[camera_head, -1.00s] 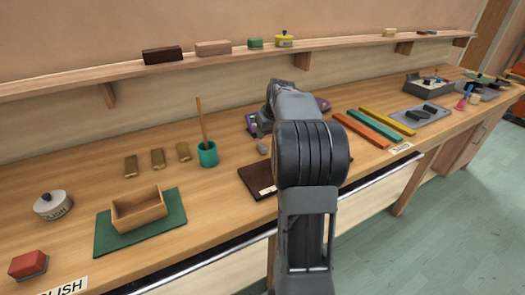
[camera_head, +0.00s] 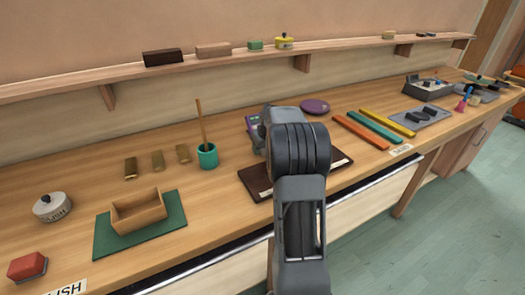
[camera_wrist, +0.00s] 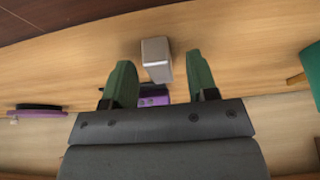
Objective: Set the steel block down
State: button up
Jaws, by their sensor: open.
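The steel block (camera_wrist: 157,58) is a pale grey block with rounded edges. In the wrist view it appears on the wooden bench top (camera_wrist: 225,25), just beyond and between my fingertips. My gripper (camera_wrist: 160,85) is open, with a green finger on each side and clear gaps to the block.
A purple device (camera_head: 253,125) is close to the gripper. A dark brown board (camera_head: 258,186) lies in front, a purple dish (camera_head: 314,106) behind to the right. A teal cup (camera_head: 208,156) with a stick stands left.

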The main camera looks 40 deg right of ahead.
jog(key=shift+c, duration=0.3)
jog(key=shift+r, duration=0.1)
grip_shut()
